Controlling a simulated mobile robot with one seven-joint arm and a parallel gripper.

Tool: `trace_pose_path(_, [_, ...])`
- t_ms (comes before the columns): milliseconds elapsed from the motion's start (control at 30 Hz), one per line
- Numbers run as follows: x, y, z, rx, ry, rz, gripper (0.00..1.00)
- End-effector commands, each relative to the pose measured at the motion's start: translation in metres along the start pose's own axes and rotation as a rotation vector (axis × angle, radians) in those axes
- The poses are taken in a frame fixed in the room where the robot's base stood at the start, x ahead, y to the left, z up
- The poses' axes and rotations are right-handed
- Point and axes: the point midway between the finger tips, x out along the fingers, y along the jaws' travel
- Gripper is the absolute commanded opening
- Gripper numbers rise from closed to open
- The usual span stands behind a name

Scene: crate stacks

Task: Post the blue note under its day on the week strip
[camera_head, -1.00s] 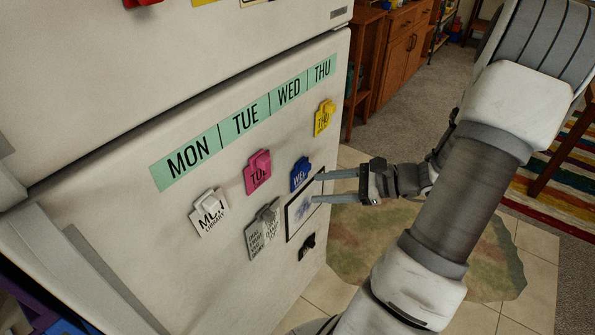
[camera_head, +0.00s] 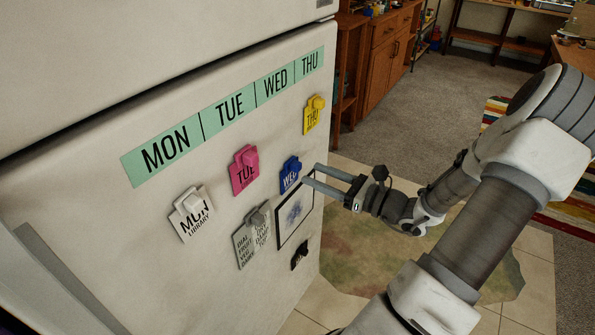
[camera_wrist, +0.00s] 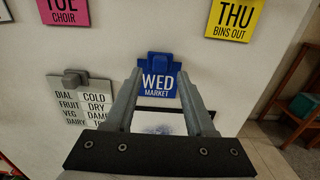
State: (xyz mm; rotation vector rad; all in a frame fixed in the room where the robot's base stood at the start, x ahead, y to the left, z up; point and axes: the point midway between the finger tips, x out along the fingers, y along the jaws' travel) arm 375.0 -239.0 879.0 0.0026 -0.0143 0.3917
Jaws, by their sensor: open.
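The blue note (camera_head: 289,180) reads WED and hangs on the fridge door under a blue magnet clip, below the green week strip (camera_head: 230,108). In the wrist view the blue note (camera_wrist: 158,83) reads WED MARKET, upright between and beyond my fingers. My gripper (camera_head: 311,174) is open and empty, its fingertips close to the note's right side in the head view; I cannot tell whether they touch it. In the wrist view my gripper (camera_wrist: 160,80) spans the note's width. The strip shows MON, TUE, WED and THU from left to right.
A pink TUE note (camera_head: 244,177), a white MON note (camera_head: 196,222) and a yellow THU note (camera_head: 313,118) hang around it. A grey-clipped list (camera_head: 250,243), a framed picture (camera_head: 294,218) and a small black magnet (camera_head: 299,258) are lower. The door between strip and notes is bare.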

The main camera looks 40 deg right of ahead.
Motion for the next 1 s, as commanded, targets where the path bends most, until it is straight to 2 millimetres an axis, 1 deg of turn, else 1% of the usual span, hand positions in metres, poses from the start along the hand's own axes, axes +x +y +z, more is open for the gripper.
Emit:
trace_pose_path(33, [0.007, 0.001, -0.003, -0.001, -0.001, 0.003, 0.55])
trace_pose_path(100, [0.017, 0.001, 0.000, 0.001, 0.000, 0.004, 0.55])
trace_pose_path(300, [0.034, 0.000, 0.000, 0.001, 0.000, 0.001, 0.55])
trace_pose_path(467, [0.040, 0.000, 0.000, 0.000, 0.001, 0.001, 0.55])
trace_pose_path(700, [0.040, 0.000, 0.000, 0.000, 0.001, 0.001, 0.55])
trace_pose_path(767, [0.040, 0.000, 0.000, 0.000, 0.001, 0.001, 0.51])
trace_pose_path(1000, [0.040, 0.000, 0.000, 0.000, 0.001, 0.001, 0.30])
